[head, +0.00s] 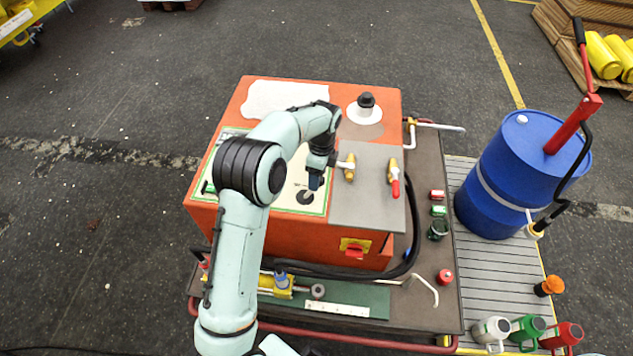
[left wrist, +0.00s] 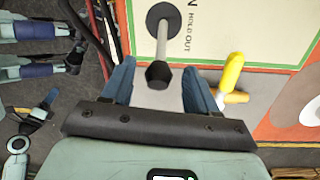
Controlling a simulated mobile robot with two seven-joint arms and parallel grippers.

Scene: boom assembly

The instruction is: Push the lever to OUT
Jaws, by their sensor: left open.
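The lever (left wrist: 160,48) shows in the left wrist view as a grey rod with a black knob (left wrist: 158,74), rising from a round black base beside the lettering "HOLD OUT". In the head view its dark base (head: 306,198) shows on the pale green-bordered panel (head: 287,206) on top of the orange box; my gripper hides most of the rod. My left gripper (head: 315,181) is open over this panel. In the left wrist view its blue fingertips (left wrist: 158,88) stand on either side of the knob, with gaps visible. My right gripper is not in view.
A grey plate (head: 365,215) with two brass valves, one yellow-handled (head: 349,172) and one red-handled (head: 394,178), lies just right of the gripper. A black cap (head: 366,101) stands behind. A blue drum (head: 510,165) with a red pump stands at right.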

